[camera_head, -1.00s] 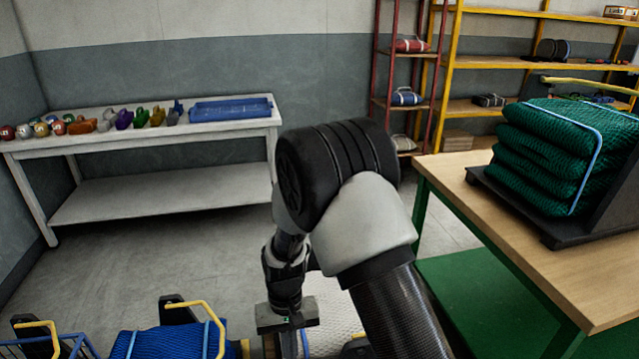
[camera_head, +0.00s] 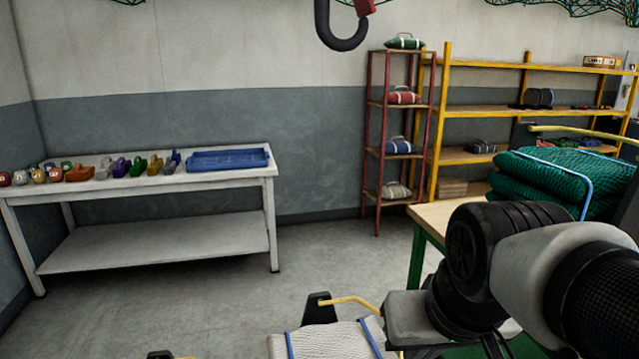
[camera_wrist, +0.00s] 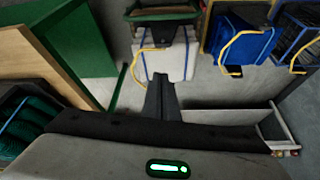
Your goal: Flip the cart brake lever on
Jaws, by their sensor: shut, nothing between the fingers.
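No part is clearly recognisable as the cart brake lever. A white bundle with blue straps (camera_head: 330,342) lies at the bottom of the head view, with a bent yellow bar (camera_head: 350,301) on a black post (camera_head: 318,312) at its far side. In the wrist view the white bundle (camera_wrist: 180,60) is beyond my fingertips, and a curved yellow bar (camera_wrist: 137,68) runs along its left side. My gripper (camera_wrist: 162,80) is shut and empty, and its fingers overlap the near edge of the bundle in that picture; I cannot tell the gap. The fingers are hidden in the head view.
A blue bundle (camera_wrist: 240,42) and a blue wire basket (camera_wrist: 297,35), both with yellow bars, stand right of the white bundle. A wooden table (camera_head: 428,214) with green nets (camera_head: 560,175) is at right.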

